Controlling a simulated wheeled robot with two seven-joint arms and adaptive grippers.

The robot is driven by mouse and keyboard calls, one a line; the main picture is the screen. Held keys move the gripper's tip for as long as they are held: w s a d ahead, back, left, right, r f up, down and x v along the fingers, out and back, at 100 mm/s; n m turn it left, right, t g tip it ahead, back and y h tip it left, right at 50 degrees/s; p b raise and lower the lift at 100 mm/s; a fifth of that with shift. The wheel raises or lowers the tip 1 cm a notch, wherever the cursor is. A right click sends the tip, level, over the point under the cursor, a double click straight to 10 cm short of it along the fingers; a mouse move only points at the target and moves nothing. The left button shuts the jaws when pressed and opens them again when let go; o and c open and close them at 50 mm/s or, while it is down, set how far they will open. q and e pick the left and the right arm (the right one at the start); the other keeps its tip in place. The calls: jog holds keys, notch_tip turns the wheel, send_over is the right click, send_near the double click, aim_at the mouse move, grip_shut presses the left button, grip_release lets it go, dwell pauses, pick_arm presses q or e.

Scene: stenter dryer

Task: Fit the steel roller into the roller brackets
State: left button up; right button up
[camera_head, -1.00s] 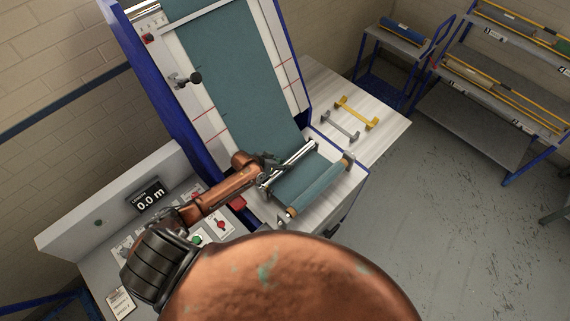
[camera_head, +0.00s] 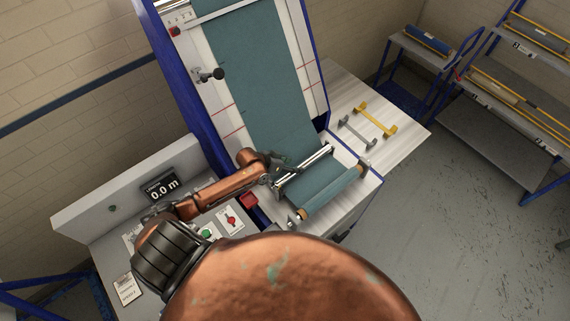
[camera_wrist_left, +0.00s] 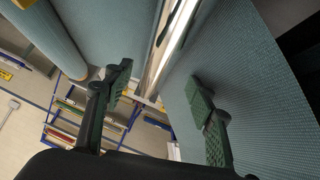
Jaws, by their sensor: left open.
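The shiny steel roller (camera_head: 308,164) lies across the teal cloth near the front of the machine. It also shows in the left wrist view (camera_wrist_left: 168,42), running down the middle of the picture. My left gripper (camera_head: 281,176) is at the roller's left end. In the left wrist view its two dark ribbed fingers (camera_wrist_left: 160,88) are open and apart, with the roller seen between them; I cannot tell whether they touch it. The roller brackets are not clear, and the gripper hides the roller's left end. My right gripper is not in view.
A teal cloth roll (camera_head: 332,194) lies in front of the roller. A grey handle-shaped bar (camera_head: 357,132) and a yellow one (camera_head: 376,120) lie on the white side table (camera_head: 400,142). A control panel (camera_head: 215,222) is at left. Shelving (camera_head: 500,140) stands at right.

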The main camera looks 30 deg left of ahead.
pick_arm(q)
jog(key=v, duration=0.7)
dwell(0.4)
